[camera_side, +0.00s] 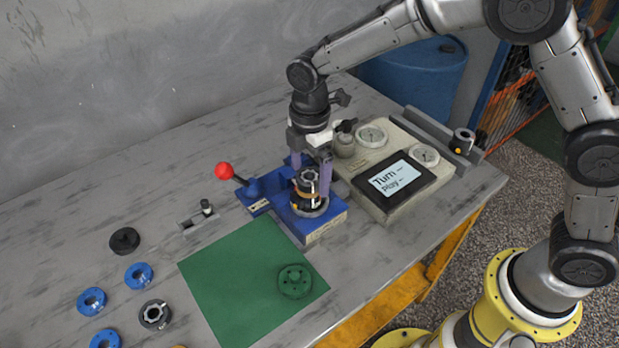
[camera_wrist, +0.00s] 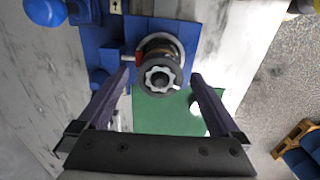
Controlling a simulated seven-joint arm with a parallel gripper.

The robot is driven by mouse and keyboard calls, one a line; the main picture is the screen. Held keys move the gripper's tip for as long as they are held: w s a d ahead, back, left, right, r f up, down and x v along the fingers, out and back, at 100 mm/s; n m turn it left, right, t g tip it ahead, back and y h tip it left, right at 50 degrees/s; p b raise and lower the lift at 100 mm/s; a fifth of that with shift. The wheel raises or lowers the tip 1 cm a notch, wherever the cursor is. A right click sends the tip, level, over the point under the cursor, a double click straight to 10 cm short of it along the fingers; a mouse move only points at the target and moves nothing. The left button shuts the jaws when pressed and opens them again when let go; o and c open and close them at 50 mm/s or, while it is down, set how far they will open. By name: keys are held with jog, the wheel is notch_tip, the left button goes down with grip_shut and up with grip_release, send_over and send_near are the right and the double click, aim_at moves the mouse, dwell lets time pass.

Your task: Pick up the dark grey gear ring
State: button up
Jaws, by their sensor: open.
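A dark grey gear ring (camera_wrist: 146,83) with a lighter toothed centre sits on top of the part stack in the blue fixture. In the side view the stack (camera_side: 307,186) stands upright, with an orange-brown band around it. My gripper (camera_side: 311,180) points down over the stack, its two purple-grey fingers open on either side. In the wrist view the fingers (camera_wrist: 160,78) flank the ring with a gap on each side. Another dark ring with a light toothed centre (camera_side: 155,314) lies on the table at the lower left.
The blue fixture (camera_side: 327,224) has a red-knobbed lever (camera_side: 224,171). A gauge panel with a screen (camera_side: 396,178) stands close on the right. A green mat (camera_side: 228,278) bears a green round part (camera_side: 295,281). Blue rings (camera_side: 91,301) and a black disc (camera_side: 125,240) lie at left.

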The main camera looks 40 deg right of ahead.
grip_shut()
jog(key=shift+r, duration=0.1)
dwell(0.3)
jog(key=shift+w+r, duration=0.1)
jog(key=shift+r, duration=0.4)
notch_tip(320, 180, up, 2)
jog(key=shift+r, duration=0.1)
jog(key=s+d+r, duration=0.2)
jog(key=s+r, duration=0.3)
jog(key=s, duration=0.1)
jog(key=s+d+r, duration=0.3)
jog(key=s+r, duration=0.1)
jog(key=s, duration=0.3)
jog(key=shift+d+r, duration=0.25)
jog(key=shift+r, duration=0.1)
jog(key=shift+r, duration=0.15)
